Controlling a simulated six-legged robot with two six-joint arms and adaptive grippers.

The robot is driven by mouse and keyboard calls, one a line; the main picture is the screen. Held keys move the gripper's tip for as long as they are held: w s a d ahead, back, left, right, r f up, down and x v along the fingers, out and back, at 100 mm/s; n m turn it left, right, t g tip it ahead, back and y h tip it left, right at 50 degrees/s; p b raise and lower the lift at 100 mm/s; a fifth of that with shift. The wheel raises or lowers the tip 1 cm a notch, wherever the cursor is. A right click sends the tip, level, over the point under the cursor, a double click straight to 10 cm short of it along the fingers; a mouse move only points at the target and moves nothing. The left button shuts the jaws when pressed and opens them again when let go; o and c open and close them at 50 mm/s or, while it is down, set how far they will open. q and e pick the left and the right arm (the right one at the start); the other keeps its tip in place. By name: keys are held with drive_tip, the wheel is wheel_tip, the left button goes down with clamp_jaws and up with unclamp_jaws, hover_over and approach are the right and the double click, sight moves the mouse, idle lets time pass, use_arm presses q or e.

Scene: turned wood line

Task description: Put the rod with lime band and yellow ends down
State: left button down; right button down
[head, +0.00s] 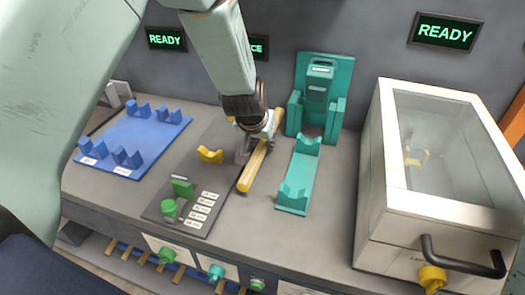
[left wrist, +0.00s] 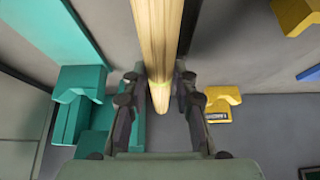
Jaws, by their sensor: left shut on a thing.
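The wooden rod (head: 255,166) is held at a slant over the counter, between a yellow cradle (head: 210,155) and a long teal cradle (head: 293,205). In the left wrist view the rod (left wrist: 162,40) runs between the fingers, with a faint lime tint and a yellowish end towards the gripper. My left gripper (head: 250,142) is shut on the rod; its fingers also show in the left wrist view (left wrist: 162,85). The rod's far end is cut off in the wrist view. My right gripper is not in view.
A blue tray with cradles (head: 125,133) lies at the left. A teal upright fixture (head: 320,95) stands behind the teal cradle. A white glass-topped cabinet (head: 385,160) with a dark handle (head: 465,262) fills the right. A grey panel with green controls (head: 190,222) is in front.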

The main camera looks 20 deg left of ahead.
use_arm(q)
drive_tip(key=shift+w+d+f+b, duration=0.15)
drive_tip(key=shift+f+b, duration=0.25)
drive_tip(key=shift+f, duration=0.75)
drive_tip(key=shift+r, duration=0.25)
drive_tip(key=shift+s+f, duration=0.1)
drive_tip(key=shift+s, duration=0.1)
drive_tip(key=c, duration=1.5)
unclamp_jaws()
drive_tip(key=shift+f, duration=0.15)
drive_tip(key=shift+o, duration=0.8)
drive_tip(key=shift+w, duration=0.2)
drive_tip(key=shift+s+r, duration=0.15)
drive_tip(key=shift+r, duration=0.05)
